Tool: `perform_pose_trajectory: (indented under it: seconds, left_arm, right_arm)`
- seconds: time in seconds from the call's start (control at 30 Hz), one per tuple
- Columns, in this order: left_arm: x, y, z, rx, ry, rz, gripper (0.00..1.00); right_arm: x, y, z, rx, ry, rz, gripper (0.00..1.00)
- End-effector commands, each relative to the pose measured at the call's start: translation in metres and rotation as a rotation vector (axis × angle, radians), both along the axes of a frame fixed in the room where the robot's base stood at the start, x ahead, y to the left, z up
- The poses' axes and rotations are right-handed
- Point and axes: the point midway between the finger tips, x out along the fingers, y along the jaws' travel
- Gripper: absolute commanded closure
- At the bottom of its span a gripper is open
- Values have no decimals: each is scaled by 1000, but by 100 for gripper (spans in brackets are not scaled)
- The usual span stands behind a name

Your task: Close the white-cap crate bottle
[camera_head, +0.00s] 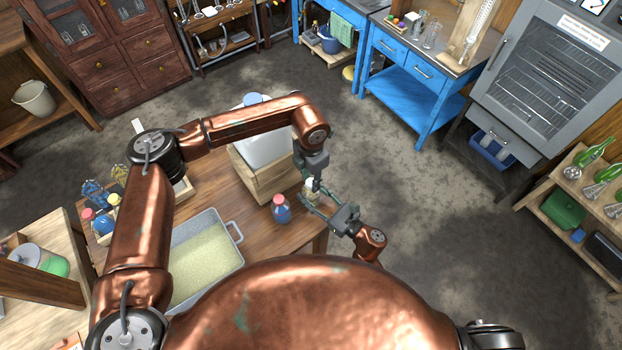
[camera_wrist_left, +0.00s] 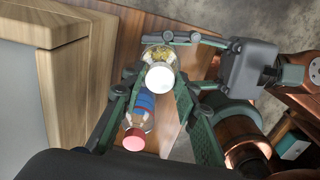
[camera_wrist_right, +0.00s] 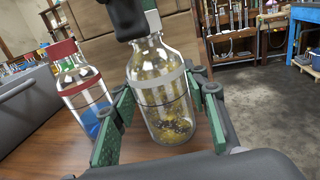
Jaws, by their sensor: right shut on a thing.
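The white-cap bottle (camera_wrist_right: 163,98) is clear glass with a grey band and yellowish contents. My right gripper (camera_wrist_right: 160,105) is shut on its body and holds it upright near the table's right end. The white cap (camera_wrist_left: 160,76) is at the bottle's top, seen from above in the left wrist view; whether it is seated cannot be told. My left gripper (camera_head: 314,180) points down over the bottle, its fingers on either side of the cap with gaps showing, so it looks open. Part of the neck is hidden by a dark finger in the right wrist view.
A red-capped bottle with blue liquid (camera_head: 281,208) stands close by on the table. A wooden crate (camera_head: 273,178) with a white container stands behind. A grey tray of pale granules (camera_head: 237,262) is to the left. The table edge is near my right gripper.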

Motion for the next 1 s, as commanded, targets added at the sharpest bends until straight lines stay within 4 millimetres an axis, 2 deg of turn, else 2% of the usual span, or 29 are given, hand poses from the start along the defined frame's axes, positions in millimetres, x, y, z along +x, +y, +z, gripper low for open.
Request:
perform_pose_trajectory:
  seconds: [0.07,0.37,0.67,0.7,0.93,1.0]
  left_arm:
    - [0,0,0,0,0,0,79]
    - [0,0,0,0,0,0,99]
    - [0,0,0,0,0,-7,100]
    - [0,0,0,0,0,-7,74]
    - [0,0,0,0,0,-7,58]
    - [0,0,0,0,0,-7,56]
  right_arm:
    - [0,0,0,-1,1,0,100]
    - [0,0,0,-1,1,0,100]
    - [0,0,0,0,0,0,100]
    - [0,0,0,0,0,0,100]
    - [0,0,0,0,0,0,100]
    - [0,0,0,0,0,0,100]
